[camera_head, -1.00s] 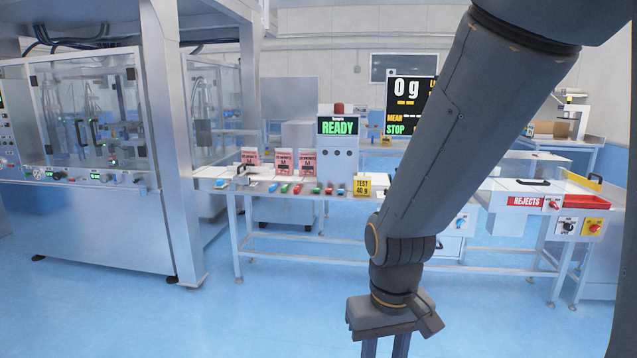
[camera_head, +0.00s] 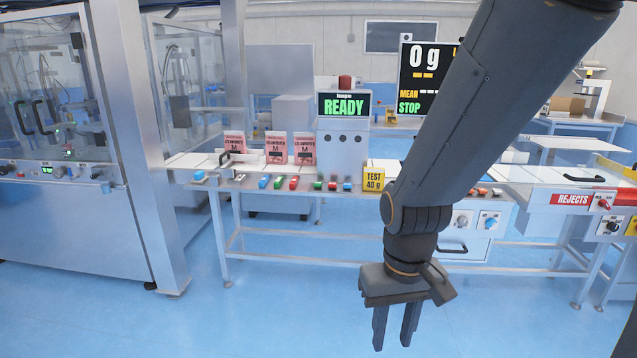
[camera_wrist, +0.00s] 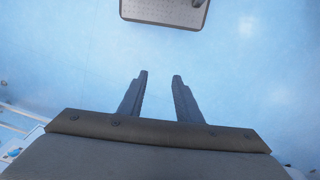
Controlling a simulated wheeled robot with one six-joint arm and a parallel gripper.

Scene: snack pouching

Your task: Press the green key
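A green key (camera_head: 279,183) sits between a blue key (camera_head: 264,182) and a red key (camera_head: 294,183) on the front edge of the steel bench (camera_head: 215,183). A second small green key (camera_head: 318,186) is further right, beside a red one and a blue one. I cannot tell which green key is meant. My gripper (camera_head: 395,338) hangs pointing down in front of the bench, right of the keys and lower than them. Its two fingers are apart and empty. In the wrist view my gripper (camera_wrist: 160,76) is over bare blue floor, and no key shows there.
A READY display (camera_head: 343,104) and pink pouches (camera_head: 277,148) stand behind the keys. A yellow TEST 40 g block (camera_head: 373,180) is to their right. A glass-sided machine (camera_head: 60,200) is at left, a REJECTS station (camera_head: 572,199) at right. Floor before the bench is clear.

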